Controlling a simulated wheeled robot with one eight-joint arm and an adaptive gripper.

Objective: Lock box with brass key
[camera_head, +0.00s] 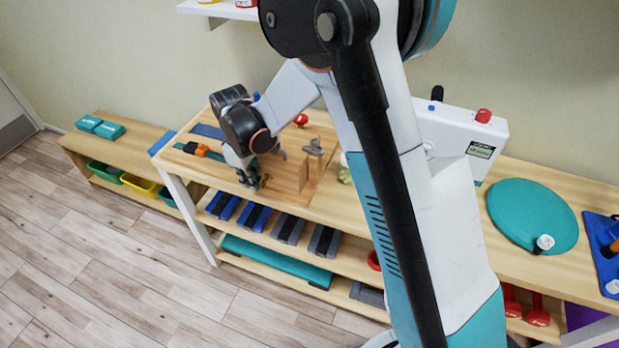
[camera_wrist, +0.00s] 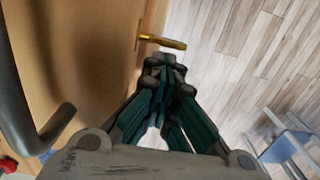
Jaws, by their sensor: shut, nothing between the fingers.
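The brass key (camera_wrist: 163,43) sticks out from the wooden face of the box (camera_wrist: 95,50) in the wrist view, with its inner end at a small brass fitting. The key shows as a small dark-gold spot in the head view (camera_head: 266,179). The wooden box (camera_head: 290,176) stands on the bench top, partly hidden by my arm. My gripper (camera_wrist: 165,66) is shut and empty, its fingertips just below the key in the wrist view; I cannot tell whether they touch it. It also shows in the head view (camera_head: 255,182) at the front of the box.
A grey curved handle (camera_wrist: 40,115) is on the left in the wrist view. An orange-and-black item (camera_head: 196,149) lies to the left and a red ball (camera_head: 300,119) behind. Floor in front of the bench (camera_head: 150,275) is clear.

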